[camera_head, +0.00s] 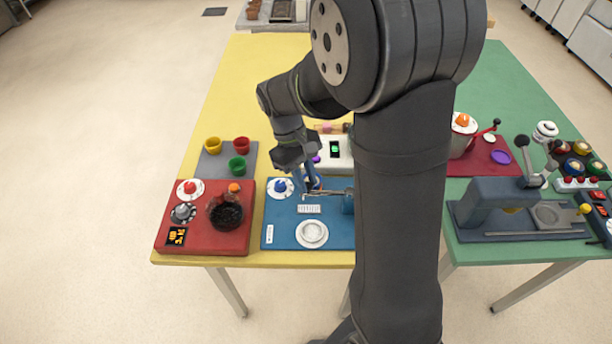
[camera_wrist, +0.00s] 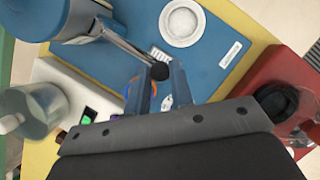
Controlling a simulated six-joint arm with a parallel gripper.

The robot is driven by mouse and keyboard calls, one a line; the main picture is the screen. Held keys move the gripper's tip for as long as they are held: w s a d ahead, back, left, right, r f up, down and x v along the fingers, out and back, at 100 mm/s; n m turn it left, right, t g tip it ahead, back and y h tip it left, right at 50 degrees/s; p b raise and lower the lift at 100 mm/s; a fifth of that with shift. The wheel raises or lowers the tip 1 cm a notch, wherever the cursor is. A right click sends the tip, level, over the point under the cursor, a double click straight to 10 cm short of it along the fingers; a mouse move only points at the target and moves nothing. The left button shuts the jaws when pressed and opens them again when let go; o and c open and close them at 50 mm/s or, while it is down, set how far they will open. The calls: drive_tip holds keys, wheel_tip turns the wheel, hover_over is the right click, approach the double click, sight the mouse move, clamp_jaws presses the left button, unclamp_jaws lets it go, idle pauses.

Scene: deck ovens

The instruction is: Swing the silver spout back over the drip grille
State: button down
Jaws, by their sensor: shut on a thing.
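The silver spout (camera_wrist: 125,43) reaches out from a blue tower (camera_wrist: 72,18) in the wrist view. Its black knob end (camera_wrist: 160,70) sits between the fingertips of my gripper (camera_wrist: 162,82), which is shut on it. In the head view the spout (camera_head: 330,194) runs left from the tower (camera_head: 347,204), which my arm partly hides. My gripper (camera_head: 311,189) is at its left end. A small white slotted plate (camera_head: 308,209), seemingly the drip grille, lies on the blue base just in front of the spout's end. A round white dish (camera_head: 312,234) sits nearer the front edge.
A blue knob on a white dial (camera_head: 281,187) stands left of my gripper. A red station (camera_head: 175,240) with a dark round pot is farther left. A white box (camera_head: 336,150) with a green display is behind. My arm hides the area to the right.

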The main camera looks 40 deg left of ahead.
drive_tip(key=c, duration=1.3)
unclamp_jaws()
drive_tip(key=shift+r, duration=0.1)
drive_tip(key=v, duration=1.7)
drive_tip(key=shift+a, duration=0.15)
drive_tip(key=x, duration=1.7)
